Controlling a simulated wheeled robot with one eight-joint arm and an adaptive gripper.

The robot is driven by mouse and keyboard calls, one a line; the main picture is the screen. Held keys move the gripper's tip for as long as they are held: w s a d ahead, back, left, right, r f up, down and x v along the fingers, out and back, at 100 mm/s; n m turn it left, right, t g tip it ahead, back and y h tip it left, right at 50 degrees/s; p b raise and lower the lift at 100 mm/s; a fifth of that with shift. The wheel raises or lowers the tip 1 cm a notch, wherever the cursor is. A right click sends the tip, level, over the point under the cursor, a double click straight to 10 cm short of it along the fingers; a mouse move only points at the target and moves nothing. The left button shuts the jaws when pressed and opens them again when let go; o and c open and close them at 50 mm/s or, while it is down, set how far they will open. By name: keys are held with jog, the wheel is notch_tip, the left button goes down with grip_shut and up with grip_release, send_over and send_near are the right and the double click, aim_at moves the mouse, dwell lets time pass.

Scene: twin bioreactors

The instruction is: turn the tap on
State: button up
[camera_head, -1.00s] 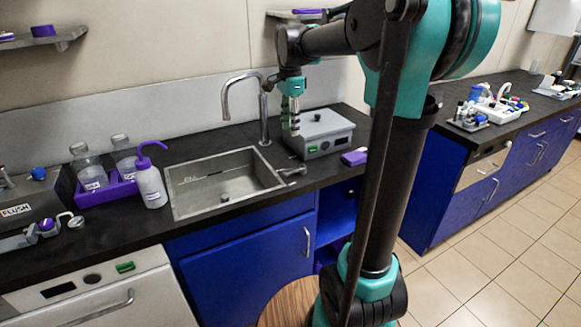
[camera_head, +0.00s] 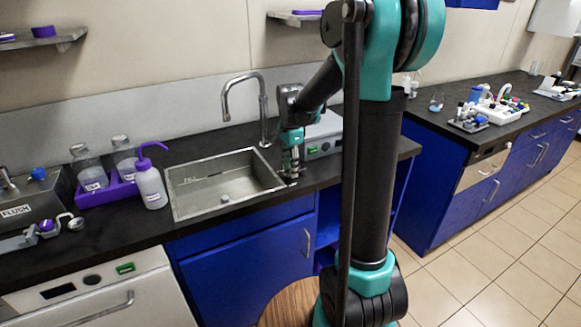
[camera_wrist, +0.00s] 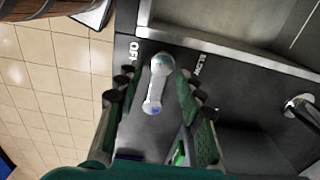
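The tap's curved metal spout (camera_head: 240,82) rises behind the sink (camera_head: 182,212). In the wrist view the metal tap lever (camera_wrist: 158,82) lies on the dark counter beside the sink (camera_wrist: 220,38). The labels "OFF" and "SLOW" are printed near the lever's pivot end. In the wrist view my gripper (camera_wrist: 157,98) is open, with one finger on each side of the lever and gaps on both sides. In the head view my gripper hides the lever.
A grey box-shaped device (camera_head: 325,135) stands close behind and right of my gripper. A purple-capped wash bottle (camera_head: 150,185) and a purple rack (camera_head: 105,192) with bottles are left of the sink. The spout base (camera_wrist: 302,105) shows at right in the wrist view.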

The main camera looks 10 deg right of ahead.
grip_shut()
dwell(0.3)
jog(key=shift+w+m, duration=0.15)
jog(key=shift+m, duration=0.15)
jog(key=m, duration=0.1)
jog(key=w+m, duration=0.1)
jog(key=shift+a+m, duration=0.15)
jog(key=shift+m, duration=0.15)
jog(key=w+m, duration=0.1)
jog(key=m, duration=0.1)
jog(key=shift+w+m, duration=0.15)
jog(key=shift+m, duration=0.25)
jog(key=m, duration=0.1)
jog(key=w+m, duration=0.1)
jog(key=m, duration=0.1)
jog(key=shift+w+d, duration=0.15)
jog(key=shift+d, duration=0.2)
jog(key=shift+w+d+m, duration=0.2)
jog(key=shift+w+m, duration=0.1)
jog(key=shift+m, duration=0.55)
jog(key=shift+w+d+m, duration=0.15)
jog(key=shift+w+m, duration=0.1)
jog(key=shift+m, duration=0.6)
